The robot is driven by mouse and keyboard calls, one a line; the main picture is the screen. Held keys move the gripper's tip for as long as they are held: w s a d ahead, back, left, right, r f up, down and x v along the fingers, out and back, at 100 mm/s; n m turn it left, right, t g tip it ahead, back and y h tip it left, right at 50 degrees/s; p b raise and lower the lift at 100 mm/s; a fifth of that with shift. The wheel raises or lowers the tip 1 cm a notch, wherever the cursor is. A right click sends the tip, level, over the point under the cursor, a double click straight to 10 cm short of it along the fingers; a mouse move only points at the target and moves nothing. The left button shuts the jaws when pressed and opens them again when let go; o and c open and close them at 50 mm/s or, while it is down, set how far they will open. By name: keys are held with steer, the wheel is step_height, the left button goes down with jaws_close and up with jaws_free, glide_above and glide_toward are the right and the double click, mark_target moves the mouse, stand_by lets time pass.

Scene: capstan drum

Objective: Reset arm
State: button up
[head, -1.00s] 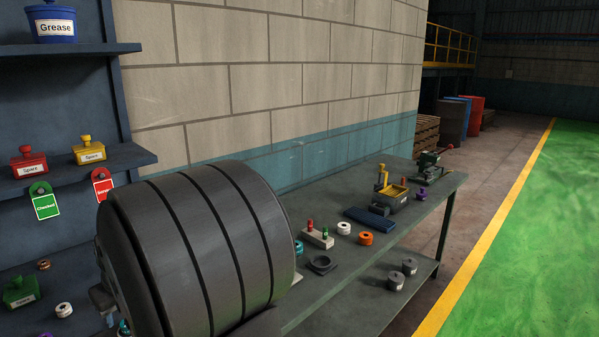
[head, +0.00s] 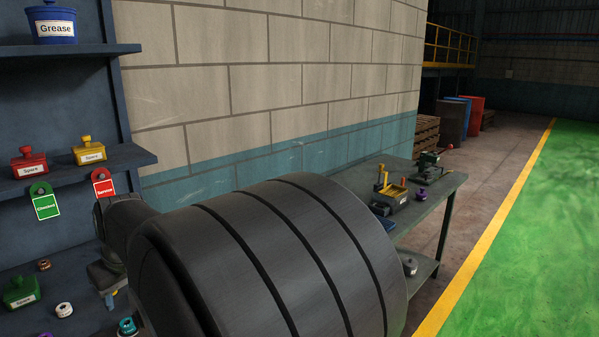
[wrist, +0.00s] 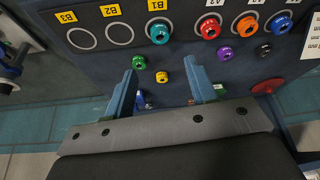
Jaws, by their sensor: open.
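My gripper (wrist: 160,66) shows in the wrist view as two blue-grey fingers held wide apart, with nothing between them. It faces a dark board (wrist: 110,50) with labelled round places, and how far off it is I cannot tell. A teal ring (wrist: 159,31) is at the place marked B1, while B2 and B3 are empty. A red ring (wrist: 208,26), an orange ring (wrist: 247,24) and a blue ring (wrist: 282,24) are in the row to the right.
Small purple (wrist: 224,54), green (wrist: 139,62) and yellow (wrist: 162,77) pieces lie below the ring row. In the head view, shelves (head: 85,48) hold a grease pot (head: 52,25) and lidded boxes.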

steer(key=x, duration=1.2)
steer(key=shift+s+d+f, duration=0.1)
steer(key=shift+f, duration=0.15)
step_height(320, 180, up, 4)
steer(key=shift+r, duration=0.2)
steer(key=w+d+r, duration=0.3)
steer(key=d+r, duration=0.4)
steer(key=d, duration=0.4)
steer(key=n+g, duration=0.1)
steer(key=n, duration=0.3)
glide_above(128, 323)
steer(key=w+a, duration=0.4)
steer(key=a, duration=0.5)
steer(key=shift+n+g+y, duration=0.3)
steer(key=shift+n+g, duration=0.2)
steer(key=s+a+f, duration=0.1)
steer(key=a, duration=0.3)
steer(key=s+a+f, duration=0.2)
steer(key=a, duration=0.3)
steer(key=s+a+f, duration=0.2)
steer(key=a, duration=0.2)
steer(key=shift+s+a+f, duration=0.15)
steer(key=shift+s+a, duration=0.05)
steer(key=shift+a, duration=0.1)
